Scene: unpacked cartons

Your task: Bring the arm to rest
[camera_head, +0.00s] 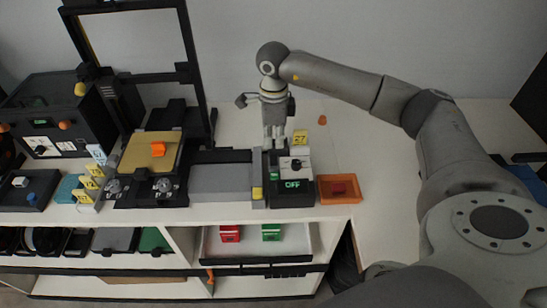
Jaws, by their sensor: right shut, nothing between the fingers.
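My right arm comes in from the right and bends down at the wrist. My right gripper (275,140) points downward, shut and empty, just behind and above a small dark box with a knob and a green "OFF" display (292,185). I cannot tell whether the fingertips touch the box. My left gripper is not in view.
A 3D printer-like machine with a yellow plate (135,160) and an orange piece (158,149) stands left. An orange tray (340,197) holds a dark red piece. A small orange object (322,120) lies behind. Red (229,233) and green (271,232) boxes sit below. The counter at right looks clear.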

